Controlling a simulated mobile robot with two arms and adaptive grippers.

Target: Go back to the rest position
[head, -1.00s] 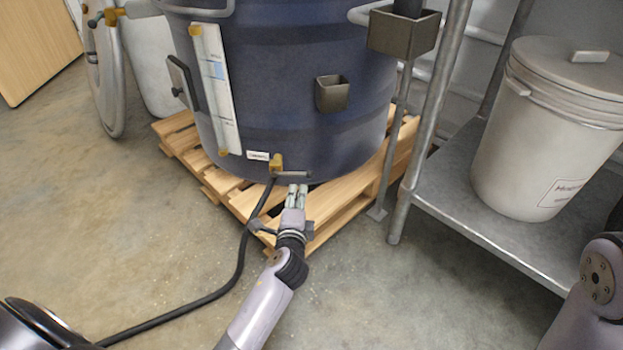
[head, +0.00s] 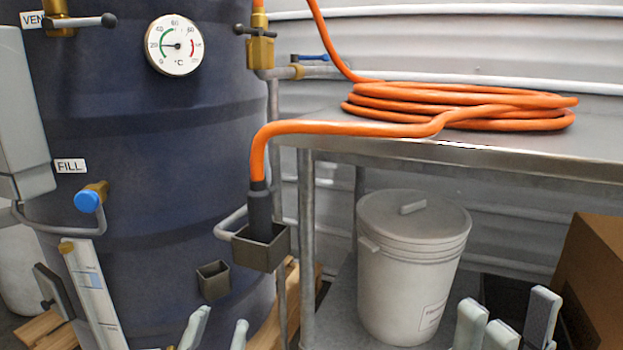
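My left gripper (head: 218,335) shows only by its fingertips at the bottom edge of the head view, in front of the dark blue tank (head: 180,160). The fingertips stand apart with nothing between them. My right gripper (head: 508,325) also rises from the bottom edge, further right, in front of the lower shelf area. Its fingers are spread and I see nothing held. The wrists and arms below both are out of the picture.
A steel table (head: 480,160) on the right bears a coiled orange hose (head: 460,107), whose end sits in a metal holder (head: 262,248) by the tank. A lidded white bucket (head: 408,275) stands below. A cardboard box (head: 595,275) is at far right.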

